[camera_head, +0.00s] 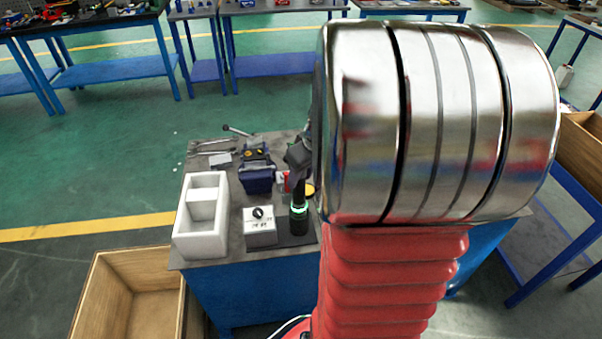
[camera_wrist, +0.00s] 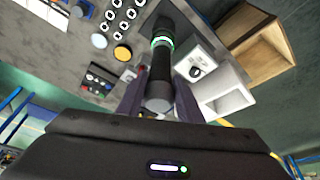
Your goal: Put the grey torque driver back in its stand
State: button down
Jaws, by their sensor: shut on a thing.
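The torque driver (camera_wrist: 160,78) is a dark grey, upright rod in the wrist view, with its round end towards the camera. My gripper (camera_wrist: 155,98) is shut on it, one finger on each side. In the head view my gripper (camera_head: 299,158) is partly hidden by my arm, and the driver (camera_head: 299,190) hangs below it. A glowing green ring (camera_head: 299,210) shows at its lower part, above a dark cylinder (camera_head: 299,224) on a dark base plate (camera_head: 285,241), which looks like the stand. Whether the driver's tip is inside it or just above it, I cannot tell.
A white box with a black knob (camera_head: 260,228) stands close left of the base plate. A white two-part tray (camera_head: 184,243) is further left. A blue vise-like block (camera_head: 257,180) stands behind. A wooden crate (camera_head: 88,307) is at lower left.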

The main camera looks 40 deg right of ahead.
jog(key=shift+f, duration=0.15)
jog(key=c, duration=1.2)
grip_release()
jog(key=shift+f, duration=0.1)
jog(key=shift+v, duration=2.55)
jog(key=v, duration=1.3)
jog(key=shift+s+r, duration=0.15)
jog(key=shift+r, duration=0.2)
